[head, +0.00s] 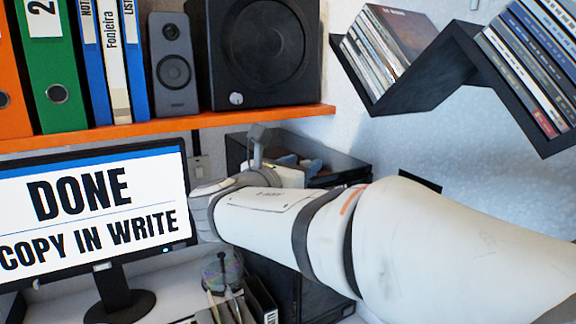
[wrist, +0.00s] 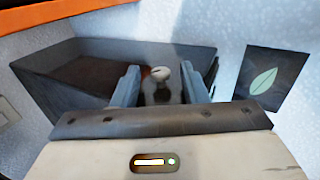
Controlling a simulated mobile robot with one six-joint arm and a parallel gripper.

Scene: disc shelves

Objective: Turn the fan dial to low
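My gripper (wrist: 160,90) shows in the wrist view with its two blue-grey fingers wide apart. Between and beyond them is a small pale rounded thing (wrist: 161,73) with a dark mark. I cannot tell whether it is the fan dial, and no dial setting is readable. A bit of orange shows beside it. In the head view my gripper (head: 299,164) is partly hidden behind my wrist, at the dark box-like unit (head: 345,165) below the shelf. I cannot make out a fan for certain in either view.
An orange shelf (head: 170,128) holds binders and black speakers (head: 265,45). A monitor (head: 95,205) stands at left. Pens and a desk organiser are below my arm. A zigzag disc shelf (head: 440,65) hangs at right. A leaf card (wrist: 264,78) is right of my gripper.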

